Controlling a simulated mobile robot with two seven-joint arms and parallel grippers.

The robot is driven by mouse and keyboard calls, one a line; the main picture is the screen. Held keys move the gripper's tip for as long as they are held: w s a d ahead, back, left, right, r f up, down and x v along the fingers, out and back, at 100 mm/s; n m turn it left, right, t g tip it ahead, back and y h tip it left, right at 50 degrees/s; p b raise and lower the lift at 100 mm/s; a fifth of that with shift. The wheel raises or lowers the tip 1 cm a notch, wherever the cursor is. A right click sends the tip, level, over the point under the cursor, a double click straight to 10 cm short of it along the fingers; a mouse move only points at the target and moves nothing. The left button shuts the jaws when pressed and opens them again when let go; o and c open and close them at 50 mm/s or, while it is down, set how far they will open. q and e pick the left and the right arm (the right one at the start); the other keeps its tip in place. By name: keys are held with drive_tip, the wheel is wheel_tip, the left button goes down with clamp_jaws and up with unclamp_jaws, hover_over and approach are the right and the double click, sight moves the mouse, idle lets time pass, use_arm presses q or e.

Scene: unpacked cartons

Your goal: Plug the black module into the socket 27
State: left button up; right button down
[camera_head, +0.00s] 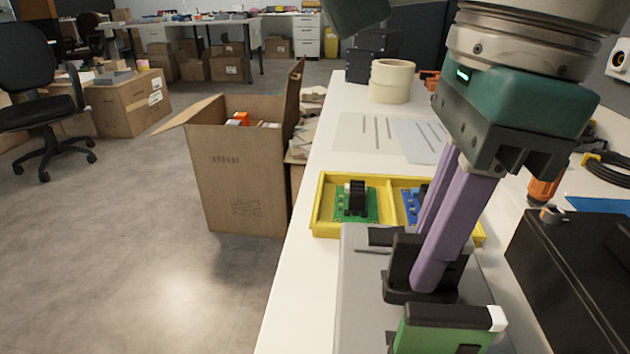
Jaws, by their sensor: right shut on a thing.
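My right gripper (424,262) comes down from the top right with long purple fingers. Its fingertips are closed at a black module (402,262), which stands upright at a black holder or socket on a grey base unit (355,280). The fingers hide part of the module, and I cannot tell whether it is seated in the socket. No number 27 can be read. A green module with a black top (448,328) stands nearer me on the grey unit. My left gripper does not show.
Behind the grey unit, a yellow tray (322,205) holds a green board (341,207) with a black part and a blue board (410,203). A black case (560,270) stands at the right. Tape rolls (390,82) and paper sheets (362,133) lie farther back. An open carton (240,175) stands left of the table.

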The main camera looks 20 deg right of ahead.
drive_tip(key=c, duration=0.8)
unclamp_jaws()
drive_tip(key=shift+c, duration=0.2)
drive_tip(key=r+p, duration=0.1)
drive_tip(key=r, duration=0.5)
drive_tip(key=d+r+p, duration=0.1)
drive_tip(key=r, duration=0.3)
drive_tip(key=shift+s+p, duration=0.3)
drive_tip(key=shift+s, duration=0.05)
